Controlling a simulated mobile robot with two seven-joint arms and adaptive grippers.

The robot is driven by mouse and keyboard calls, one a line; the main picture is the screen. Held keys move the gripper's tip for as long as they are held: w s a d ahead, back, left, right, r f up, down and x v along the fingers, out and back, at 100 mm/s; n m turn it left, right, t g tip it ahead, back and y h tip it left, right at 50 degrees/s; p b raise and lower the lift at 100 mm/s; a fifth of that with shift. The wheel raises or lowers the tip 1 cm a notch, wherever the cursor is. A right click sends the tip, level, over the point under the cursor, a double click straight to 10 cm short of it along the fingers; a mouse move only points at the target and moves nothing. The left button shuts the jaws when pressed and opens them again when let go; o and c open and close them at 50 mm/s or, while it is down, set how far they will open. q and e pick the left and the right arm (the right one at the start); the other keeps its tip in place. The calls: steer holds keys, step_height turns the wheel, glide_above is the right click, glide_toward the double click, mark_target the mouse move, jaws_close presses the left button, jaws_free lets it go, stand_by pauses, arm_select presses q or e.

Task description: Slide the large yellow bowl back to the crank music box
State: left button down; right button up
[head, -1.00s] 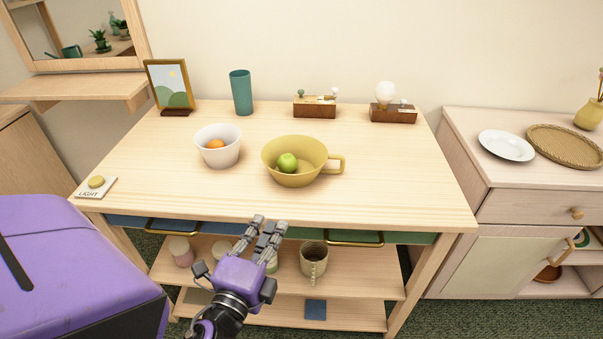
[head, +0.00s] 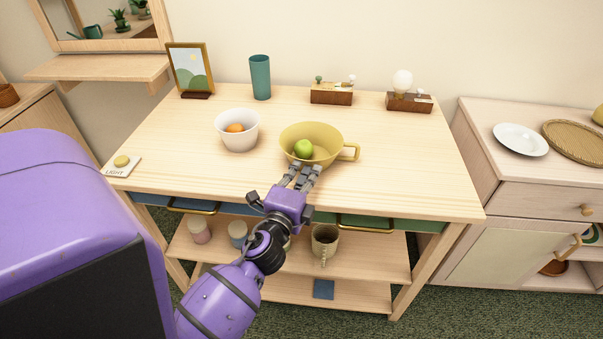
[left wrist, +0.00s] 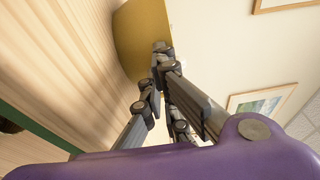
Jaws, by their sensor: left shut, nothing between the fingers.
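The large yellow bowl (head: 325,134) stands upright on the wooden table, its handle pointing right and a green apple (head: 303,149) inside. In the left wrist view the bowl's wall (left wrist: 143,40) fills the top middle. The crank music box (head: 331,94), a small brown box with little parts on top, stands at the back of the table, behind the bowl. My left gripper (head: 304,170) is shut and empty, its fingertips at the bowl's near side. In the left wrist view the gripper (left wrist: 163,52) is right by the bowl's wall; I cannot tell whether it touches. My right gripper is out of view.
A white bowl (head: 237,139) with an orange (head: 235,128) stands left of the yellow bowl. A teal cup (head: 260,78), a picture frame (head: 191,68) and a bulb on a wooden base (head: 408,103) line the back. The tabletop between bowl and music box is clear.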

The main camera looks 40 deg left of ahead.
arm_select(q)
glide_toward(325, 133)
steer(key=b+x, duration=0.2)
steer(key=x, duration=0.9)
steer(key=shift+w+a+f, duration=0.1)
steer(key=shift+w+a, duration=0.05)
steer(key=shift+w, duration=0.25)
